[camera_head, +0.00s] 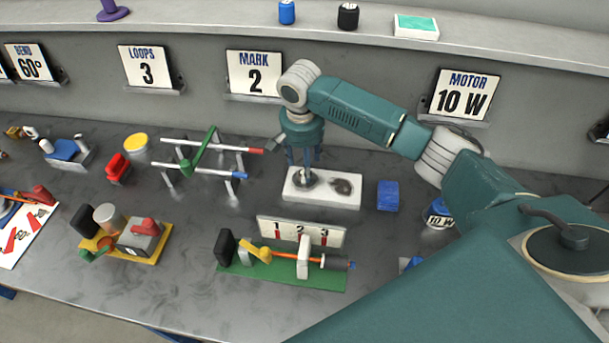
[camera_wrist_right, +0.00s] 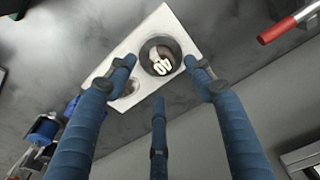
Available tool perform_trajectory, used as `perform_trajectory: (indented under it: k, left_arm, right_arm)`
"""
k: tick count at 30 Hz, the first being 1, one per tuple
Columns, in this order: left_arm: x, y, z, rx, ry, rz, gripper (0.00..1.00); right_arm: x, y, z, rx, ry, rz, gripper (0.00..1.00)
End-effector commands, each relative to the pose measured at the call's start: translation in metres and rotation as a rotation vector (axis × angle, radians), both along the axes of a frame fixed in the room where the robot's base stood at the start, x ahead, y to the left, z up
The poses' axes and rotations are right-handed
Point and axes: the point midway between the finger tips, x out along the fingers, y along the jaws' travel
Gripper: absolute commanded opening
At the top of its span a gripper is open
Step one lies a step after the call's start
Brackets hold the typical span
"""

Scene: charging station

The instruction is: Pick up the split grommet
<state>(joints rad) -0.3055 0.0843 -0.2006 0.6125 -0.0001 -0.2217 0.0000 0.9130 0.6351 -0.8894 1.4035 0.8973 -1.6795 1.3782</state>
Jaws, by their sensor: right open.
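A white block (camera_head: 320,200) lies on the grey bench with two round spots in its top. My right gripper (camera_head: 305,172) points down over the block's left spot. In the right wrist view, the three blue fingers of my right gripper (camera_wrist_right: 163,75) are spread and empty around a dark round spot on the white block (camera_wrist_right: 103,76). A small pale curled piece (camera_wrist_right: 161,63) sits in that spot; it looks like the split grommet, though I cannot be sure. The second spot is partly hidden by a finger. My left gripper is out of view.
A rod rack (camera_head: 205,160) stands just left of the block, and a blue box (camera_head: 387,196) just right. A green-based fixture (camera_head: 290,278) with numbered card is in front. A yellow-based fixture (camera_head: 125,243) stands front left. My right arm hides the bench's right part.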

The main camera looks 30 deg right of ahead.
Motion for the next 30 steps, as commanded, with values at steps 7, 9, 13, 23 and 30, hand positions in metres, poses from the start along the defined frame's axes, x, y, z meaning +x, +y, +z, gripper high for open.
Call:
perform_trajectory:
  k: [7, 9, 13, 23, 30]
  left_arm:
    - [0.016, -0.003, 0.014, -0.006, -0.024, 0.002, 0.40]
    - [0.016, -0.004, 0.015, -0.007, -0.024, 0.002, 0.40]
    - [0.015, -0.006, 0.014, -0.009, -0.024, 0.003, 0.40]
    - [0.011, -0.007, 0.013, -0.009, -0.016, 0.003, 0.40]
    - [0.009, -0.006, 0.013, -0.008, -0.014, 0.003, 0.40]
  right_arm:
    - [0.005, 0.000, -0.034, -0.001, 0.003, 0.001, 0.52]
    - [0.005, -0.001, -0.039, -0.002, 0.002, 0.000, 0.52]
    - [0.006, -0.001, -0.041, -0.001, 0.000, 0.000, 0.52]
    - [0.006, -0.001, -0.041, -0.001, 0.000, 0.001, 0.13]
    - [0.006, -0.001, -0.041, -0.001, 0.000, 0.000, 0.12]
